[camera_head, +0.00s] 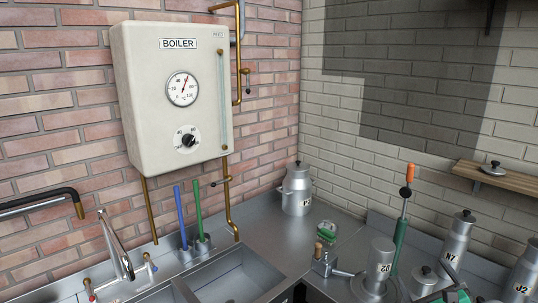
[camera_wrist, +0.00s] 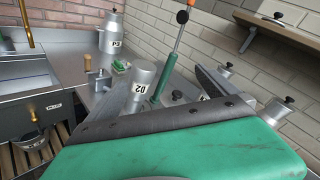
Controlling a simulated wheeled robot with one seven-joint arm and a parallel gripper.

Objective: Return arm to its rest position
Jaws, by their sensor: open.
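My gripper (camera_wrist: 165,75) is in the wrist view, with two grey fingers spread apart above the green wrist housing (camera_wrist: 200,150) and its dark band. Nothing shows held between them. Behind the fingers, farther off, stand a grey labelled cylinder (camera_wrist: 143,82) and a green tube with a rod and orange tip (camera_wrist: 178,50). In the head view only a small green piece at the bottom right edge may be part of my arm; the fingers cannot be made out there.
A lidded can (camera_head: 297,190) stands in the counter's back corner. Labelled cans (camera_head: 457,240) and the green tube (camera_head: 399,240) crowd the right. A wooden shelf (camera_head: 515,182) juts from the right wall. The boiler (camera_head: 155,120) hangs above the sink (camera_head: 240,273) and tap (camera_head: 116,245).

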